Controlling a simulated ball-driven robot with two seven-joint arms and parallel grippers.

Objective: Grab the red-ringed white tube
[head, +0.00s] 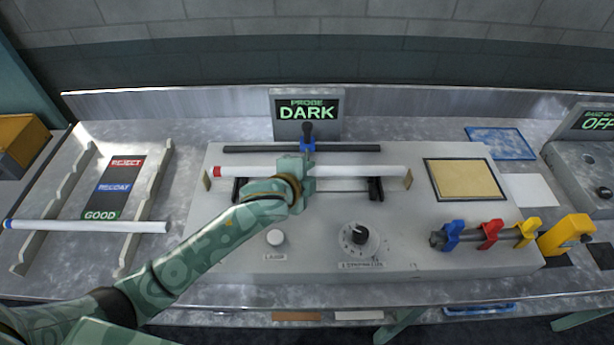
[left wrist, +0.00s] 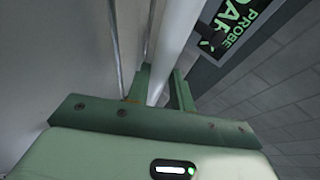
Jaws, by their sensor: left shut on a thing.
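The white tube with a red ring at its left end (head: 350,172) lies level along the middle of the grey test bench, over dark supports. My left gripper (head: 306,172) reaches it from the front and covers part of its length, left of its middle. In the left wrist view, the white tube (left wrist: 172,50) runs between the two green fingers (left wrist: 162,88), which are shut on it. The red ring does not show in the left wrist view. My right gripper is not in view.
A blue-ringed white tube (head: 90,226) lies across the rack marked REJECT, RECOAT and GOOD at left. A display (head: 307,109) reading PROBE DARK stands behind the tube. A blue clip on a black probe (head: 308,140) is close behind my gripper. Coloured clips (head: 489,234) sit front right.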

